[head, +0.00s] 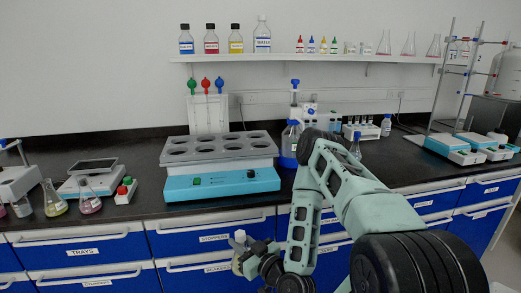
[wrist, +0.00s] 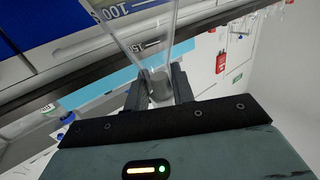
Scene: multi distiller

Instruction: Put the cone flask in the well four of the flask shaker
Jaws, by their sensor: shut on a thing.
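The flask shaker (head: 222,184) stands on the dark bench, with a blue base and a grey top plate with several round wells. The wells I can see look empty. My gripper (head: 246,247) is low in front of the drawers, below the bench edge and the shaker. It is shut on the cone flask (head: 237,266), partly hidden by my gripper in the head view. In the wrist view, the clear flask with printed volume marks (wrist: 138,35) has its narrow end between the two fingers (wrist: 158,86).
Other flasks (head: 88,202) and a scale (head: 94,167) stand left of the shaker. A blue-capped bottle (head: 290,145) stands close to its right. Blue drawers (head: 80,245) line the bench front. A wall shelf (head: 330,57) holds bottles and flasks.

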